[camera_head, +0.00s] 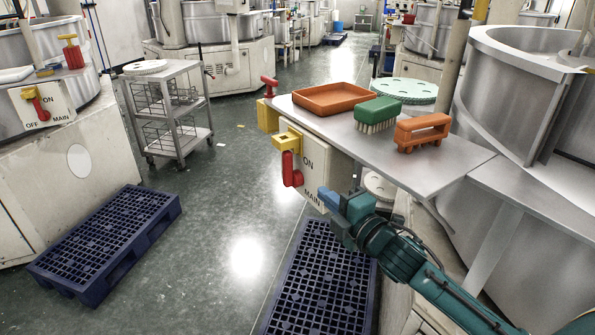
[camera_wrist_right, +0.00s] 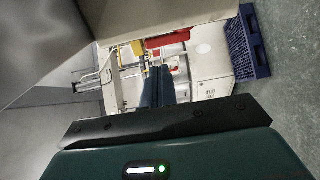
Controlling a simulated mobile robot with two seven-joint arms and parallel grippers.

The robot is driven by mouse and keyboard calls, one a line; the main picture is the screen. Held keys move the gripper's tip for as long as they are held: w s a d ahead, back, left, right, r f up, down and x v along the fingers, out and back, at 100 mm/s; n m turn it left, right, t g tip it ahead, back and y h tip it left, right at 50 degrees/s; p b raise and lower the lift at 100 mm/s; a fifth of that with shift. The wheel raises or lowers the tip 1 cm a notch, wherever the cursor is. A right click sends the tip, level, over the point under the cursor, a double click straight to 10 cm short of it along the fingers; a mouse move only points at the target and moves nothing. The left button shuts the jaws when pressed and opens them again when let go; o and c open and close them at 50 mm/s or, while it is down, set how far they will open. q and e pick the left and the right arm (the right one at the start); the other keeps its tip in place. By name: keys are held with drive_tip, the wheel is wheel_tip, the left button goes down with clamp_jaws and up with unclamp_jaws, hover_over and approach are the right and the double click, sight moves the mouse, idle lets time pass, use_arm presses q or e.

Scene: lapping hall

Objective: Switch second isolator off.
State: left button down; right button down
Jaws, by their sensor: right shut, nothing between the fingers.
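The nearest isolator is a pale panel (camera_head: 312,172) marked ON and MAIN, on the end of the bench at centre. It has a yellow bracket (camera_head: 288,139) and a red handle (camera_head: 291,170) pointing down. My right gripper (camera_head: 328,197) is shut and empty, just right of and below the handle, apart from it. In the right wrist view the shut fingers (camera_wrist_right: 157,84) point towards a red bar (camera_wrist_right: 167,38), probably this handle. Another isolator (camera_head: 47,106) with a red handle (camera_head: 37,104) is on the left machine. My left gripper is out of view.
Dark blue pallets (camera_head: 112,240) lie on the floor. A grey trolley (camera_head: 167,110) stands at left.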

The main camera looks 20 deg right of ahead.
sight(290, 166)
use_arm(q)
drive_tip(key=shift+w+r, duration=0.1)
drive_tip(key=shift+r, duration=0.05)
use_arm(e)
drive_tip(key=x, duration=1.1)
drive_tip(key=shift+w+a, duration=0.15)
drive_tip(key=shift+w, duration=0.1)
use_arm(q)
drive_tip(key=shift+p, duration=0.3)
